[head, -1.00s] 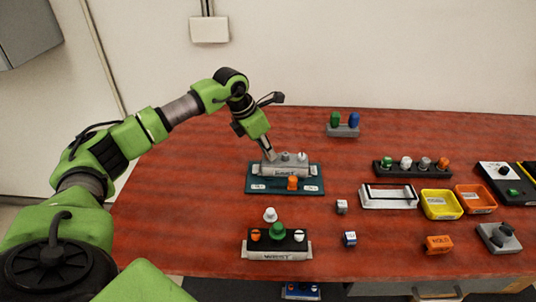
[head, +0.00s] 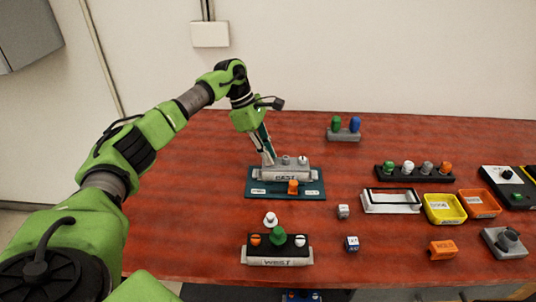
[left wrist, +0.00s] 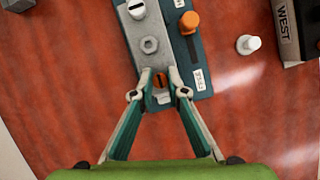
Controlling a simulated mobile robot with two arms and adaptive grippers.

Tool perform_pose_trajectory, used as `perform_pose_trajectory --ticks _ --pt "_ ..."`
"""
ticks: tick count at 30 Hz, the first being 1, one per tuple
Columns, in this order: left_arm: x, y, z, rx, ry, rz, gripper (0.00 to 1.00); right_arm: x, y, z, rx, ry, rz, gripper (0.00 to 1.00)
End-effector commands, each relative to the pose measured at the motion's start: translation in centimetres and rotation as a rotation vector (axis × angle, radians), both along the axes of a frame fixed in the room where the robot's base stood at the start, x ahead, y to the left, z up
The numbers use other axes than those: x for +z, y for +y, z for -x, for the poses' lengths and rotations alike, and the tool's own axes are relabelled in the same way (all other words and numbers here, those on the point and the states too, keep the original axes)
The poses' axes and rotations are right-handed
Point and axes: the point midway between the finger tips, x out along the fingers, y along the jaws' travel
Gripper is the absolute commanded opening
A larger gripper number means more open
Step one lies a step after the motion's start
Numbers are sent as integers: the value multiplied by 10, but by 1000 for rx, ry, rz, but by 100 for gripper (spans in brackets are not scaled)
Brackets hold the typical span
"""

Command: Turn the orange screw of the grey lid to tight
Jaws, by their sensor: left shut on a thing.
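The grey lid (head: 290,174) lies on a teal base plate (head: 313,187) in the middle of the table. In the left wrist view the lid (left wrist: 146,28) carries a white slotted screw (left wrist: 136,9), a grey hex head (left wrist: 149,45) and the orange screw (left wrist: 160,83). My left gripper (head: 269,161) reaches down to the lid's left end. In the left wrist view its fingertips (left wrist: 160,77) are shut on the orange screw, which is partly hidden between them. A larger orange knob (left wrist: 189,22) stands on the teal plate beside the lid. My right gripper is not in view.
The WEST unit (head: 278,260), with orange, green and white knobs, stands in front. A white peg (head: 270,219) stands between. Small cubes (head: 343,211), a white frame (head: 390,207), yellow (head: 444,208) and orange trays (head: 480,203) lie right. The table's left is clear.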

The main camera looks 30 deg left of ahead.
Motion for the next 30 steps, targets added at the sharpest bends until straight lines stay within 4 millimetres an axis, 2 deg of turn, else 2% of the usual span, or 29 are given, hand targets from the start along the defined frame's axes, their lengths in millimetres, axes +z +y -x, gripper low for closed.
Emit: perform_pose_trajectory --ticks 19,20,21,30 --pt "0 0 0 -49 -1 0 0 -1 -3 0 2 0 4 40" --pt "0 0 0 -49 -1 0 19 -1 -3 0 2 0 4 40" --pt "0 0 0 -48 -1 0 22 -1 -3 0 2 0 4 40" --pt "1 0 0 -48 -1 0 22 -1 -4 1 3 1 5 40"
